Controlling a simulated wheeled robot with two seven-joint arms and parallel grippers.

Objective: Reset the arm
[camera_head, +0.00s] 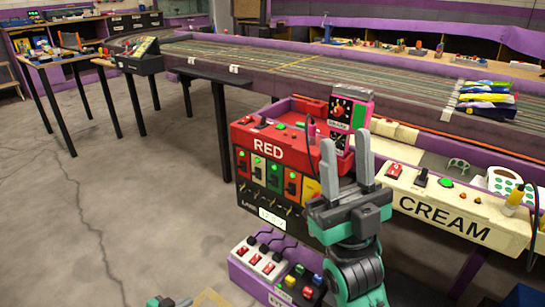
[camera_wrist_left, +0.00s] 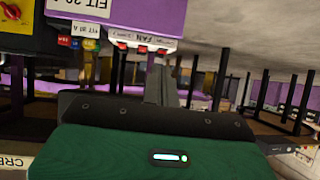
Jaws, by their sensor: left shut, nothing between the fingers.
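My left gripper fills the lower part of the left wrist view, with its fingers (camera_wrist_left: 160,85) together and nothing between them. In the head view only a small teal and grey piece of what looks like my left arm (camera_head: 166,301) shows at the bottom edge. My right gripper (camera_head: 346,172) points upward in the head view, its two grey fingers apart and empty. It stands in front of the red control box (camera_head: 268,147) and left of the cream panel (camera_head: 450,218). I cannot tell whether it touches either.
A purple box with switches and coloured buttons (camera_head: 275,268) sits low, left of my right arm. The slot track (camera_head: 300,68) runs behind, with several cars (camera_head: 486,95) at right. The floor at left (camera_head: 100,200) is clear.

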